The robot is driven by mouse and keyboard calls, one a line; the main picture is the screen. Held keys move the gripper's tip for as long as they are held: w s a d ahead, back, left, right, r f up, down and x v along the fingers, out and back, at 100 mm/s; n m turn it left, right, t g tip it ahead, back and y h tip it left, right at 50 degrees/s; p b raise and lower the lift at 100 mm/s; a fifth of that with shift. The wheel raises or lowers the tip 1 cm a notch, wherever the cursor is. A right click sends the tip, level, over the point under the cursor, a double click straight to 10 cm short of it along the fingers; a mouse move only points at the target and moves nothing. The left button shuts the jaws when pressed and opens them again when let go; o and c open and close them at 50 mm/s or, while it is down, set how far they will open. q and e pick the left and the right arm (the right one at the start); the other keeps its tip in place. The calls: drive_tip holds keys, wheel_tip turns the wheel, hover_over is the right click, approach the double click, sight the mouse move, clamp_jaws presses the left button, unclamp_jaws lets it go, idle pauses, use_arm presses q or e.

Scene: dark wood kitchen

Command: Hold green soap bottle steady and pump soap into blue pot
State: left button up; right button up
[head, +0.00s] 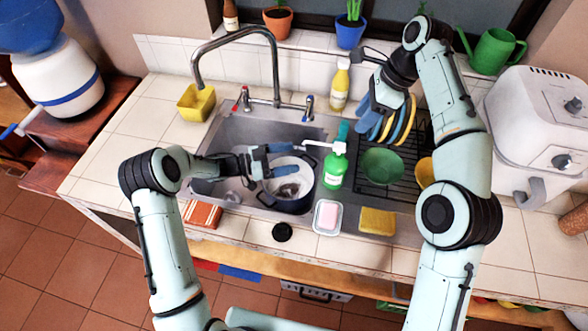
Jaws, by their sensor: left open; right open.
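The green soap bottle (334,170) with a white pump top stands upright on the counter at the sink's right edge. The blue pot (297,202) sits in the sink to its left, with a whitish inside partly covered by my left gripper. My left gripper (282,163) is open above the pot's back part, left of the bottle's pump spout. My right gripper (371,82) is open and raised above the dish rack, behind and to the right of the bottle. It is apart from the bottle.
A dish rack (402,163) with coloured plates and a green bowl (382,166) stands right of the bottle. A faucet (275,75) arches over the sink. A yellow bottle (340,88) stands behind.

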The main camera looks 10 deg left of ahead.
sight(341, 170)
use_arm(q)
drive_tip(key=d+m+g, duration=0.1)
drive_tip(key=d, duration=0.4)
drive_tip(key=d+m+g+h, duration=0.1)
drive_tip(key=d, duration=0.4)
drive_tip(key=d+m+g, duration=0.1)
drive_tip(key=d, duration=0.5)
drive_tip(key=shift+s+d+f+g, duration=0.1)
drive_tip(key=shift+s+f+g, duration=0.1)
drive_tip(key=shift+s+g, duration=0.1)
